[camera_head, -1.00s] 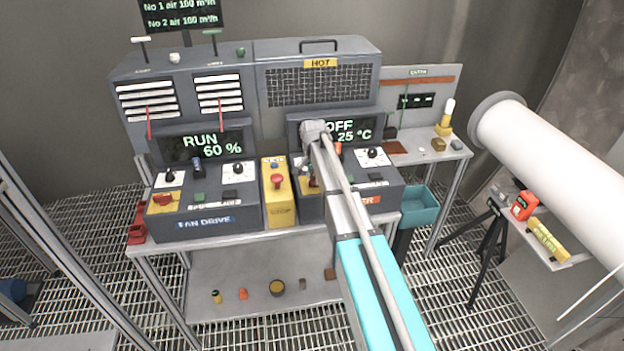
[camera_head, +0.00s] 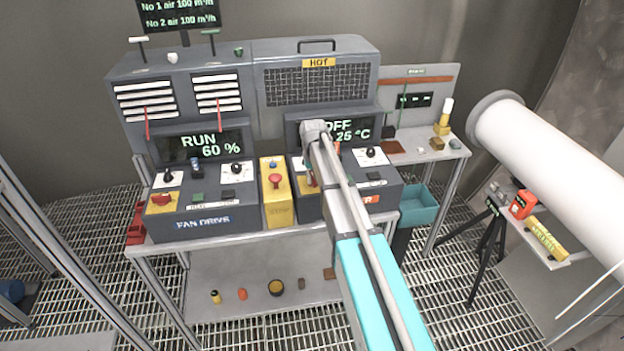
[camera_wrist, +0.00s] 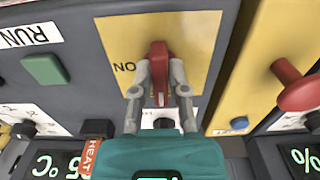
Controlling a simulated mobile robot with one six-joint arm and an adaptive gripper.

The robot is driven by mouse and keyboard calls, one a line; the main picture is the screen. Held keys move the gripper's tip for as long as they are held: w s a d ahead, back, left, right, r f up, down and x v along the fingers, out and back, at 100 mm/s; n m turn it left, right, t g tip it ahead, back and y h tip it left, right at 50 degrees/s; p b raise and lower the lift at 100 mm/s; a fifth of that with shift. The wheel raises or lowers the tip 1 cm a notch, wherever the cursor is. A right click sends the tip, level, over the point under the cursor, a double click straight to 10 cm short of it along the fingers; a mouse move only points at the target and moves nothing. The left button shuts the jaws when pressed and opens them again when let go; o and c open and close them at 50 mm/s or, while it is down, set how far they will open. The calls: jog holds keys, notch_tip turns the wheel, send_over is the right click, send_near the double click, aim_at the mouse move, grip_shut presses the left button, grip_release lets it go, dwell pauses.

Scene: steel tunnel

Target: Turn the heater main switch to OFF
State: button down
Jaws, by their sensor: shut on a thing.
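The heater main switch is a red handle (camera_wrist: 159,60) on a yellow plate (camera_wrist: 200,30) in the wrist view. The letters "ON" show beside it at the left. My gripper (camera_wrist: 160,88) is shut on the red handle, one finger on each side. The rest of the plate's lettering is hidden or out of view. In the head view my arm covers most of the switch. The heater display (camera_head: 350,131) there reads OFF and 25 °C, partly covered by my arm.
A yellow post with a red emergency button (camera_head: 275,180) stands left of the heater panel. The fan drive panel (camera_head: 205,222), further left, reads RUN 60 %. A green button (camera_wrist: 45,69) and a black knob (camera_wrist: 24,130) lie close to my gripper.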

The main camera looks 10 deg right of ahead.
dwell(0.4)
jog(key=c, duration=0.6)
grip_release()
jog(key=shift+c, duration=0.2)
jog(key=shift+s, duration=0.1)
